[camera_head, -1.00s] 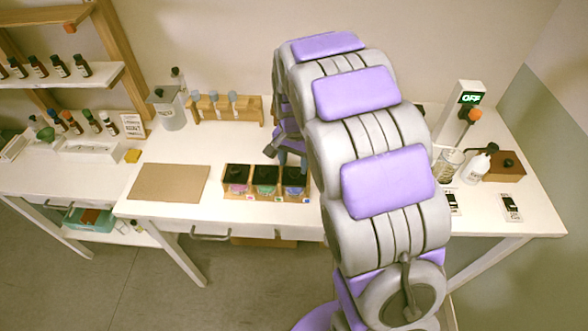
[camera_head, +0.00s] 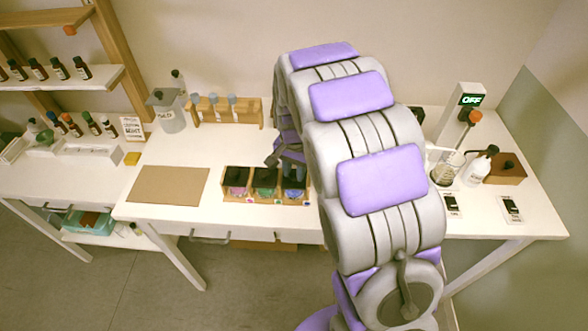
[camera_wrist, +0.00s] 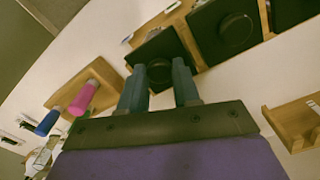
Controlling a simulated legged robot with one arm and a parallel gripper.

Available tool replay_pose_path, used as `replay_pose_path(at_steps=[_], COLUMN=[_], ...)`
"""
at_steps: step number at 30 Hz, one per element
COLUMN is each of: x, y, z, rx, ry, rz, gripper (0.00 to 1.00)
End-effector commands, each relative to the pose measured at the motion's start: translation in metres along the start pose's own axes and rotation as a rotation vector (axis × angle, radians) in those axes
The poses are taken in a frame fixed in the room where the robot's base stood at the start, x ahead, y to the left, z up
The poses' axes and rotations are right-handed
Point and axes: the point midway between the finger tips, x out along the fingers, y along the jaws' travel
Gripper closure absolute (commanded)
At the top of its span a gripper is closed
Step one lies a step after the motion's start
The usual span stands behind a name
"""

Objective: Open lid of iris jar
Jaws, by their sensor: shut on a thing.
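A wooden rack (camera_head: 252,200) holds three jars with black lids in a row. The right jar (camera_head: 294,187) has blue-violet contents; labels are too small to read, so I cannot confirm which is iris. My gripper (camera_wrist: 160,74) is over this end jar, its two blue-grey fingers shut on the round knob of the black lid (camera_wrist: 150,52) in the wrist view. The lid appears seated on its jar. In the head view, my arm and gripper (camera_head: 291,160) partly hide the jar. The middle jar (camera_head: 265,180) and left jar (camera_head: 237,178) are lidded.
A brown board (camera_head: 168,185) lies left of the rack on the white table (camera_head: 225,150). A wooden stand with several tubes (camera_head: 233,106) is behind. A flask (camera_head: 443,172), white bottle (camera_head: 478,168) and brown box (camera_head: 505,169) stand right of my arm.

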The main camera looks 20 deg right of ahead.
Motion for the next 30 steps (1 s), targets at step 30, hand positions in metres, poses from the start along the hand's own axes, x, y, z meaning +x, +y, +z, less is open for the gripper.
replay_pose_path(at_steps=[30], x=[-0.011], y=[0.0], z=[-0.013], rx=[0.001], ry=[-0.147], rz=[0.057], gripper=[1.0])
